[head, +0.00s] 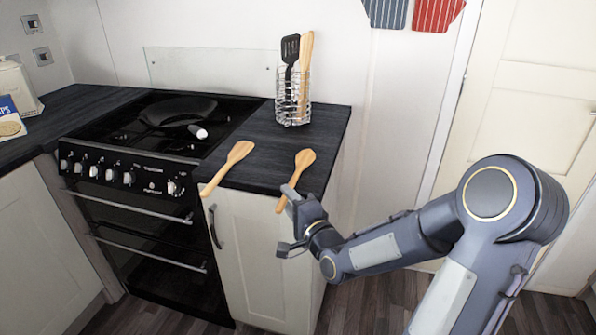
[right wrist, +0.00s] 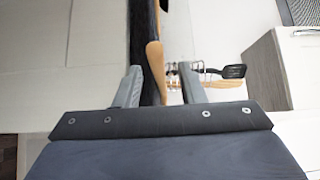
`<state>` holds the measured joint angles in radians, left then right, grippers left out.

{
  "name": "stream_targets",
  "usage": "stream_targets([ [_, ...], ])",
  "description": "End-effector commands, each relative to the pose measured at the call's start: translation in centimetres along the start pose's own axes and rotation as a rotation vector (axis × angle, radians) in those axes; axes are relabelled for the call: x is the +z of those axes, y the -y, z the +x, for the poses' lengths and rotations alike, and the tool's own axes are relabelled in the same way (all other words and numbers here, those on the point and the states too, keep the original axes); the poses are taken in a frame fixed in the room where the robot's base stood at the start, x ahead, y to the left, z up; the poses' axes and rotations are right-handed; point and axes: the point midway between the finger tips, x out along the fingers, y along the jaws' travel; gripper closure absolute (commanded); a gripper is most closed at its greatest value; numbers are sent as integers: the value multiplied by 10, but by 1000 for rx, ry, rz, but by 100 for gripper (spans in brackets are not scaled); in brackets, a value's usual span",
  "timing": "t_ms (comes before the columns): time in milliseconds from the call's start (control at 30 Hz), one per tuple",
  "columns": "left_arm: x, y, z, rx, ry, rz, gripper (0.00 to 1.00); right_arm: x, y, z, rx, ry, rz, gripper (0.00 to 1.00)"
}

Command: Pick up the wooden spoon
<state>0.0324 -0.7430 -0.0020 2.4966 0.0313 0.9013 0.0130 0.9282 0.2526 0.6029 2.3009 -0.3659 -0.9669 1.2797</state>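Two wooden utensils lie on the dark worktop, their handles sticking out past its front edge. One wooden spoon (head: 304,159) is on the right and a similar one (head: 239,152) is on the left. My right gripper (head: 291,200) is at the handle end of the right-hand one. In the right wrist view, my right gripper (right wrist: 160,85) is open, with a finger on each side of the wooden spoon (right wrist: 155,62). Gaps show between the wood and both fingers. My left gripper is in neither view.
A wire holder (head: 292,112) with a black slotted turner and wooden utensils stands at the back of the worktop (head: 268,165). A stove (head: 150,165) with a black pan (head: 178,110) is on the left. A cabinet (head: 265,255) is below the worktop edge.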

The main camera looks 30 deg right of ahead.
Motion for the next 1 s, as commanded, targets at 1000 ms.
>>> stream_targets([
  [1000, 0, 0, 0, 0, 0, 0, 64, 0, 1, 20, 1, -1, -2, 100],
])
